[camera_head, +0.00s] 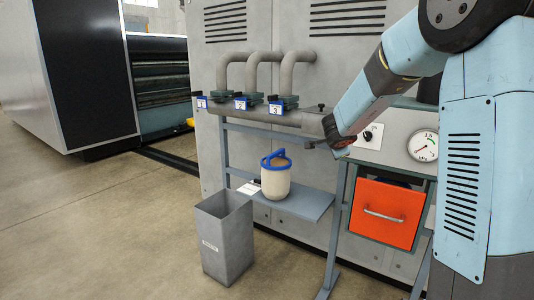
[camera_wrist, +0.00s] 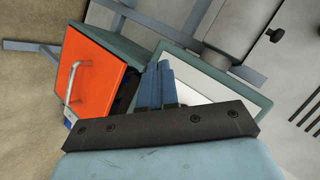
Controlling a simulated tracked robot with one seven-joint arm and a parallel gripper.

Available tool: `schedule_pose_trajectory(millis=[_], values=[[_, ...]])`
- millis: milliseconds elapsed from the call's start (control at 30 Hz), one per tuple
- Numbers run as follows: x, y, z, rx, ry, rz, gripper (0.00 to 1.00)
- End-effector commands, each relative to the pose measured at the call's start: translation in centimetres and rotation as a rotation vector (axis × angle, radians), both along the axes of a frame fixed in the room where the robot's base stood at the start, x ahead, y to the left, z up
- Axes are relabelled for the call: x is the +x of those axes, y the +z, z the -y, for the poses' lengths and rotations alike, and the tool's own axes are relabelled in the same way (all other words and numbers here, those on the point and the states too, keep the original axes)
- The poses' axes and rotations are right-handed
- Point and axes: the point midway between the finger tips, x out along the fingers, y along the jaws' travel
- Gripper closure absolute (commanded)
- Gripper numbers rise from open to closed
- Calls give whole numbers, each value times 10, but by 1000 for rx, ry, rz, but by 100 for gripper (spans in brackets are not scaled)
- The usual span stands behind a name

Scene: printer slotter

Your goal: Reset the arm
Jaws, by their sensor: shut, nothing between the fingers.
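My gripper (camera_head: 318,142) is at the end of my blue-grey arm, raised in front of the grey pipe's right end and left of the gauge panel. In the wrist view its two blue-grey fingers (camera_wrist: 163,72) are together with nothing between them. An orange drawer (camera_head: 387,213) with a metal handle is below and to the right of my gripper. It also shows in the wrist view (camera_wrist: 92,72), where its front stands out from the housing and a dark gap shows behind it. My gripper is apart from the drawer handle.
A control panel with a knob (camera_head: 373,136) and a round gauge (camera_head: 422,147) is above the drawer. Valves labelled 1, 2 and 3 sit on the pipe (camera_head: 300,119). A blue-lidded canister (camera_head: 276,180) stands on a shelf (camera_head: 312,204). A grey bin (camera_head: 226,240) stands on the floor.

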Motion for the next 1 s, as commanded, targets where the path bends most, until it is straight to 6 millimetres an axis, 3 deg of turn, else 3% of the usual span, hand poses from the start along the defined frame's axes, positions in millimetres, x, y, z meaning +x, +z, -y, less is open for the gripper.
schedule_pose_trajectory(millis=[33, 200, 433, 733, 1000], values=[[-9, 17, -6, -14, 57, 19, 100], [-46, 56, -31, -73, 265, 45, 100], [-112, 90, -58, -175, 524, 29, 100], [-217, 100, -70, -337, 804, -79, 100], [-319, 85, -54, -499, 981, -254, 100]])
